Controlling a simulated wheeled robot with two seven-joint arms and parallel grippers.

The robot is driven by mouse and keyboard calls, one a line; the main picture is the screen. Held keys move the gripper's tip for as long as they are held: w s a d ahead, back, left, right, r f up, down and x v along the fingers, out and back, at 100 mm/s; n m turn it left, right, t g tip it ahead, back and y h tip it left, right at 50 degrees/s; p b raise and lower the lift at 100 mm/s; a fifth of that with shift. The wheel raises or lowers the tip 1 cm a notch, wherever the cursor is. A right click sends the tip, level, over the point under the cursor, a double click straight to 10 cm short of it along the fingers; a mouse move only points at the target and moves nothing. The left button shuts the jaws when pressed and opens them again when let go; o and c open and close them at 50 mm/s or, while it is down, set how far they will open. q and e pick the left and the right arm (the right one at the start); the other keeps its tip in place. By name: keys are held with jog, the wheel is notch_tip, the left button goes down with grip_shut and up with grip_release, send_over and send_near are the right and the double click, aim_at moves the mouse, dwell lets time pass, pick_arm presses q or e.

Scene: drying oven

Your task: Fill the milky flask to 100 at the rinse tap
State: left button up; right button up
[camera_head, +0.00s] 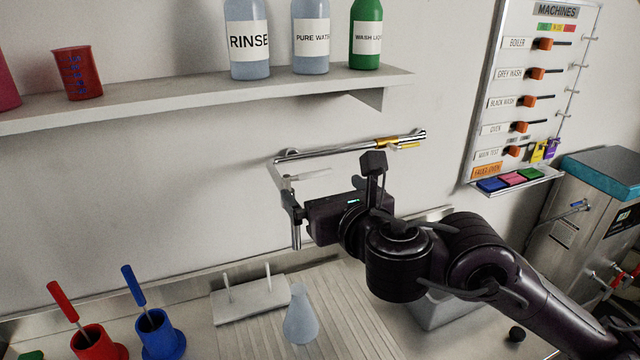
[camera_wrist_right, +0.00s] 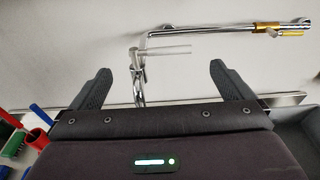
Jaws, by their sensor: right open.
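The milky flask (camera_head: 301,320), pale blue-white and conical, stands upright on the ribbed drainer (camera_head: 345,315). Its graduations and contents cannot be made out. The chrome rinse tap (camera_head: 296,236) points down from the wall pipe, and its mouth shows above the flask's neck; exact alignment cannot be told. A pale lever (camera_head: 312,176) sits on top of the tap. My right gripper (camera_head: 330,183) is open and empty at the tap. In the right wrist view, the tap and lever (camera_wrist_right: 168,49) show between its spread fingers (camera_wrist_right: 160,74). My left gripper is out of view.
A white peg stand (camera_head: 250,301) is left of the flask. Red (camera_head: 90,343) and blue (camera_head: 160,337) pots with brushes stand farther left. A shelf (camera_head: 200,101) with bottles and a red beaker is above. A yellow-handled pipe end (camera_head: 400,144) lies right of the tap.

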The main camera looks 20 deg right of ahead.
aim_at(308, 177)
jog(key=w, duration=0.1)
jog(key=w+b, duration=0.2)
jog(key=w, duration=0.1)
jog(key=shift+f, duration=0.3)
jog(key=shift+w+a+f, duration=0.1)
jog(key=shift+w+f, duration=0.1)
jog(key=shift+w, duration=1.1)
jog(key=c, duration=0.8)
jog(key=shift+s+a+m+h+b, duration=0.2)
jog(key=shift+m+h+b, duration=0.5)
jog(key=shift+h, duration=0.2)
jog(key=shift+s+a+m+h+b, duration=0.2)
jog(key=shift+m+h+b, duration=0.4)
jog(key=shift+h+b, duration=0.25)
jog(key=shift+c, duration=0.2)
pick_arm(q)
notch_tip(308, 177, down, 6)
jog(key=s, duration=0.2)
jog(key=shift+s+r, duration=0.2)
pick_arm(e)
jog(key=shift+s+m+g+h, duration=0.15)
jog(key=shift+m+g+h, duration=0.2)
jog(key=shift+h, duration=0.3)
dwell(1.9)
